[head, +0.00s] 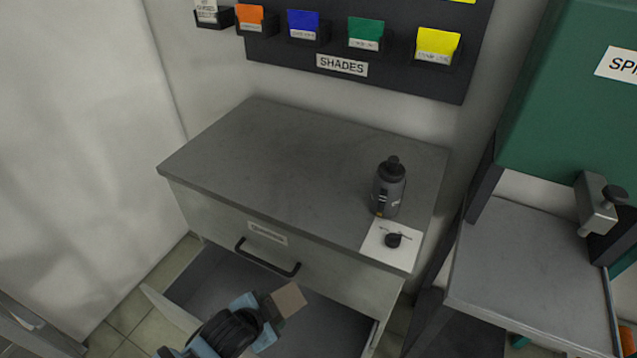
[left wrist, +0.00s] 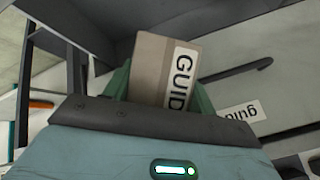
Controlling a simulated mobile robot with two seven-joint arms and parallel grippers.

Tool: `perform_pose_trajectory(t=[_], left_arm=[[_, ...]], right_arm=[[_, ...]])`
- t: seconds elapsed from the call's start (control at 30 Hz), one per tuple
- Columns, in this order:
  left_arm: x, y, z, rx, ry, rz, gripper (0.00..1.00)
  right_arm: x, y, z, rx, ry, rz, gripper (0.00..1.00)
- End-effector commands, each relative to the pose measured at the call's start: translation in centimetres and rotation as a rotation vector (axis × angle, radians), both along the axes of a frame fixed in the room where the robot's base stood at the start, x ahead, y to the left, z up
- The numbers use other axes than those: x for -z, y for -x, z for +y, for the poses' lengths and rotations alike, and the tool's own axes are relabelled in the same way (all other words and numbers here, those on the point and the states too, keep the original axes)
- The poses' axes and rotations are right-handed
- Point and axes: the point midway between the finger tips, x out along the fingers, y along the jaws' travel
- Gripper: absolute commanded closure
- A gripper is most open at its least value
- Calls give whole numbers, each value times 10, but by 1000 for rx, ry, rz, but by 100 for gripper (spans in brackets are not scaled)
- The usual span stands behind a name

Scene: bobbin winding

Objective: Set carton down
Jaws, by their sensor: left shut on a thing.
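A small brown carton (head: 289,299) is in my left gripper (head: 272,310), over the open drawer (head: 207,283) of the grey cabinet in the head view. I cannot tell its exact height above the drawer floor. In the left wrist view the carton (left wrist: 150,68) stands between the green fingers (left wrist: 163,92), with a white label reading "GUID" facing sideways; its lower end is hidden by the gripper body. The left gripper is shut on it. My right gripper is in neither view.
The cabinet top (head: 275,150) is mostly clear. A dark bottle (head: 388,190) and a white card (head: 400,250) with a black knob (head: 393,240) occupy its right end. The drawer handle (head: 266,262) sticks out. A green machine (head: 570,90) stands right. Shade bins hang above.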

Motion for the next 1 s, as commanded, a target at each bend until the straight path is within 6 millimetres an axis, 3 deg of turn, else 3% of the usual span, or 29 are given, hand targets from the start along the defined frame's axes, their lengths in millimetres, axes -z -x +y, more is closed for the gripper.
perform_pose_trajectory(t=[0.17,0.3,0.5,0.6,0.8,1.0], left_arm=[[-56,-35,19,-94,-6,0,79],[-116,-58,40,-185,-5,-2,79],[-201,-69,71,-307,3,-3,79],[-233,-66,83,-354,8,0,79],[-271,-57,99,-412,13,4,79],[-279,-54,103,-427,13,8,79]], right_arm=[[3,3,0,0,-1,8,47],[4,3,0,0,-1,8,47],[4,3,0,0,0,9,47],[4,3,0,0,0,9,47],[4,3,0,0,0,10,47],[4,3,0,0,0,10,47]])
